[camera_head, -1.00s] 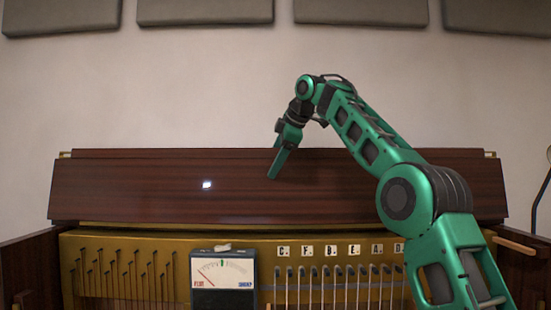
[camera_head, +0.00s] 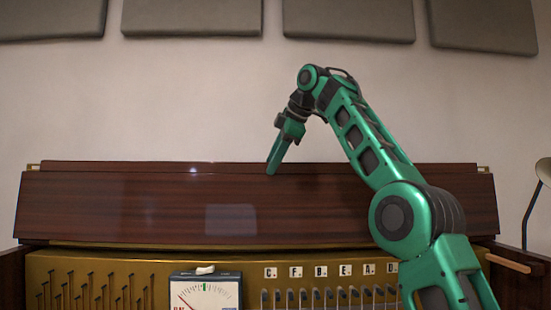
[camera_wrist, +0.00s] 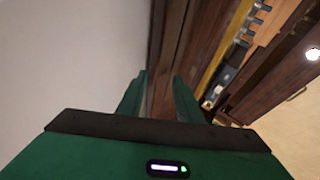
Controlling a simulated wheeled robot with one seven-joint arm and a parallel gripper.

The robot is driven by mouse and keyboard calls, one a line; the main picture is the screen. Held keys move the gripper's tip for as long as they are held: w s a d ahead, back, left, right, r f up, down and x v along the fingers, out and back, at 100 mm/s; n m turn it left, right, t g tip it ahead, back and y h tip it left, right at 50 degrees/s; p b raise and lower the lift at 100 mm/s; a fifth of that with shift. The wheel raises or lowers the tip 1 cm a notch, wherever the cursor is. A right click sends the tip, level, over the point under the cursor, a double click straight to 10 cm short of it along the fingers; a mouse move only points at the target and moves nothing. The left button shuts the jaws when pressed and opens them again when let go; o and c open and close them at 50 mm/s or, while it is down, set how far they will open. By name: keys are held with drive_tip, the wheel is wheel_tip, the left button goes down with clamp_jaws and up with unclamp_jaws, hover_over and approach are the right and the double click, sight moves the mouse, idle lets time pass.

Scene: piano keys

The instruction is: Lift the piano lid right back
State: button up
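The piano lid (camera_head: 120,205) is a long dark red-brown wooden panel across the upright piano. Its face leans toward me, and a narrow strip runs along its top edge. My gripper (camera_head: 271,173) points down at the top edge, a little right of the lid's middle. In the wrist view, the two green fingers (camera_wrist: 160,82) stand apart, with a strip of brown wood seen between and beyond them. The lid also shows there as a dark wooden band (camera_wrist: 208,42). I cannot tell whether the fingers touch the wood.
Below the lid are the brass-coloured frame (camera_head: 140,268), a tuning meter (camera_head: 206,290) and lettered tags (camera_head: 318,271). A lamp (camera_head: 543,171) stands at the right. Grey wall panels (camera_head: 348,20) hang above. The wall space behind the lid is clear.

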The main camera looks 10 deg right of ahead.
drive_tip(key=shift+v, duration=1.7)
drive_tip(key=shift+a, duration=0.15)
